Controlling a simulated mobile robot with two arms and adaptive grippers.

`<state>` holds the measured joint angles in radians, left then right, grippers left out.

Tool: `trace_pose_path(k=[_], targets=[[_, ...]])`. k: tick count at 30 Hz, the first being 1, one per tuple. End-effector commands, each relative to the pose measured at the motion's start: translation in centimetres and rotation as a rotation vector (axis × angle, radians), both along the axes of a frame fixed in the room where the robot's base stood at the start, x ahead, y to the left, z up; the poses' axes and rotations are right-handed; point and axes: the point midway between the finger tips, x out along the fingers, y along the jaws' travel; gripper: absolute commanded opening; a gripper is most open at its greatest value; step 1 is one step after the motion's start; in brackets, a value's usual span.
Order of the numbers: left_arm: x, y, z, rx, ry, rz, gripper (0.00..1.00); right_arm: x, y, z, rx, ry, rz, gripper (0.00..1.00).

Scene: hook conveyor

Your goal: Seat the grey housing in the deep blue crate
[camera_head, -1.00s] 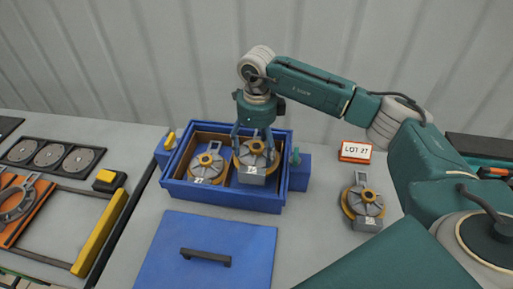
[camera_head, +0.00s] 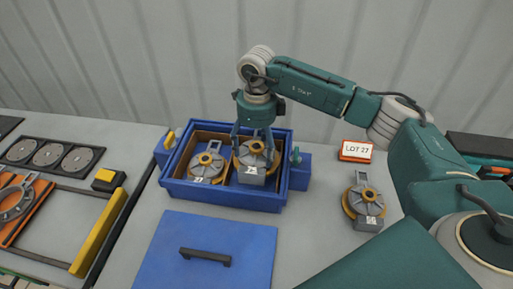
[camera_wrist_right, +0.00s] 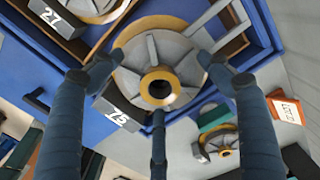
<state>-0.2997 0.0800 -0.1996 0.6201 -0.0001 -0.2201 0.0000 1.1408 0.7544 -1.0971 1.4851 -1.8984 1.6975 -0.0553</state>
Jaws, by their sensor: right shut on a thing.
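My right gripper (camera_head: 253,138) is shut on a grey housing (camera_head: 257,153) with a brass-coloured ring and a "75" tag. It holds this housing at the right compartment of the deep blue crate (camera_head: 225,198). The housing sits higher in the picture than its neighbour; I cannot tell whether it touches the compartment floor. In the right wrist view the fingers surround the held housing (camera_wrist_right: 190,58). A second grey housing (camera_head: 207,163) lies in the left compartment, tagged "27" in the wrist view. A third (camera_head: 366,205) stands on the table at right. My left gripper is not in view.
A blue lid (camera_head: 205,243) with a dark handle lies in front of the crate. A "LOT 27" sign (camera_head: 356,151) stands behind the third housing. Blue side blocks flank the crate. At left are a yellow bar (camera_head: 98,234) and a tray of grey discs (camera_head: 48,155).

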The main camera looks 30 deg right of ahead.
Motion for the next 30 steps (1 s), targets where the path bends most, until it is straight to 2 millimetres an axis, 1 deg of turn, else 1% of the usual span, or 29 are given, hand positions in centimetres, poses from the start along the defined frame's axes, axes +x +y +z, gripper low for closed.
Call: trace_pose_path(k=[30], targets=[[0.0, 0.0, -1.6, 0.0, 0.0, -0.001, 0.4, 0.0, 0.0, -2.0, 0.001, -0.001, 0.0, 0.33]])
